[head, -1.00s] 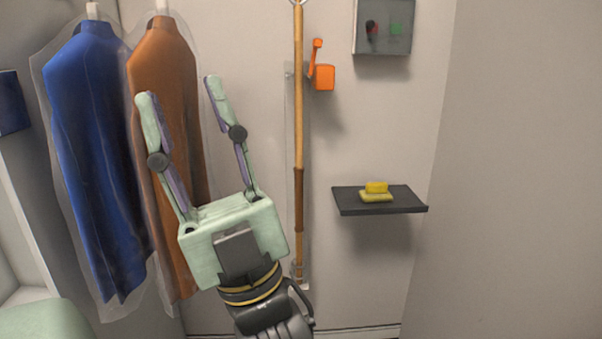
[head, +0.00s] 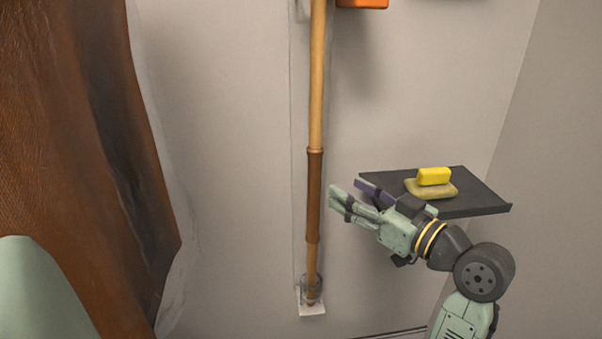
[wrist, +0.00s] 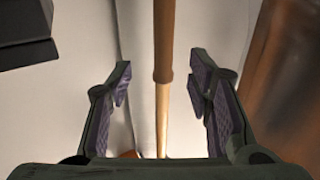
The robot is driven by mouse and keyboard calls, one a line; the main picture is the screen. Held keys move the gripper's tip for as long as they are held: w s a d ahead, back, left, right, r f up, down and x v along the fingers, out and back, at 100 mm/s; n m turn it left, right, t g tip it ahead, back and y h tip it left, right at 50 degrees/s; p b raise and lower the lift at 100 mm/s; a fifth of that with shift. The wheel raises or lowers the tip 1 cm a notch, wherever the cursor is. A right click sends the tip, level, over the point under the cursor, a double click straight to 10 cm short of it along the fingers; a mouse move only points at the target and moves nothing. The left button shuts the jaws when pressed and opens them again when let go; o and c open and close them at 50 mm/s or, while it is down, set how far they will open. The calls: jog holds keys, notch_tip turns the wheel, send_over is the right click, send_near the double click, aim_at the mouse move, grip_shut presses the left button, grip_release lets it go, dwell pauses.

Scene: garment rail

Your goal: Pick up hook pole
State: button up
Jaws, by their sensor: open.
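The hook pole (head: 314,190) is a long wooden rod with a darker brown grip section. It stands upright against the wall, its foot in a small clear cup on a white bracket (head: 311,300). Its top is out of view. My gripper (head: 347,188) is open and empty, to the right of the pole's dark section, its fingers pointing left toward it. In the wrist view the pole (wrist: 163,50) runs upright through the middle, in line with the gap between the two open fingers (wrist: 163,82). I cannot tell how far it is from the fingertips.
A brown garment (head: 80,130) in clear wrap hangs at the left. An orange box (head: 362,3) is on the wall above.

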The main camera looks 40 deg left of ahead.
aim_at(319, 177)
jog(key=a+p, duration=0.1)
jog(key=a, duration=0.2)
jog(key=a+p, duration=0.1)
jog(key=a, duration=0.2)
jog(key=w+a, duration=0.1)
jog(key=a, duration=0.3)
jog(key=shift+a+f+p, duration=0.1)
jog(key=shift+f+p, duration=0.1)
jog(key=shift+p, duration=0.2)
grip_shut()
dwell(0.5)
